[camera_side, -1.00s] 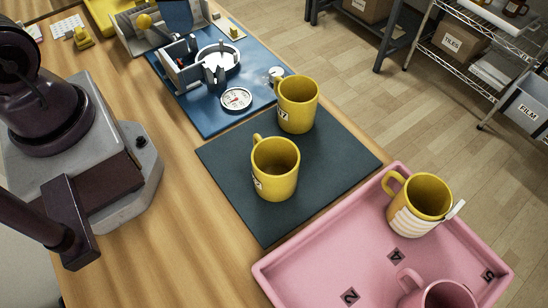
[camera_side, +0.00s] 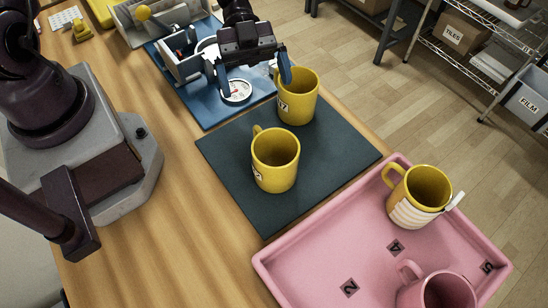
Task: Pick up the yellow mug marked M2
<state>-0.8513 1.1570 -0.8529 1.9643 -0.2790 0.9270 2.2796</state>
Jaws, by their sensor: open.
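Two yellow mugs stand upright on a dark mat (camera_side: 235,165). The back mug (camera_side: 300,100) has a white label ending in what looks like a 7. The front mug (camera_side: 275,165) has a label turned mostly out of sight, so its mark cannot be read. A third yellow mug (camera_side: 430,184), with a striped band and a white tag, stands in the pink tray (camera_side: 310,255). No M2 mark is readable. My gripper (camera_side: 256,83) is open and empty, pointing down just left of the back mug. Its right finger overlaps that mug's handle side; contact cannot be told.
A blue mat (camera_side: 212,118) behind holds a round dial (camera_side: 237,91) and a grey fixture (camera_side: 183,65), close to my gripper. A pink mug (camera_side: 447,292) stands in the tray's front. Bare wooden table (camera_side: 190,190) lies left of the dark mat.

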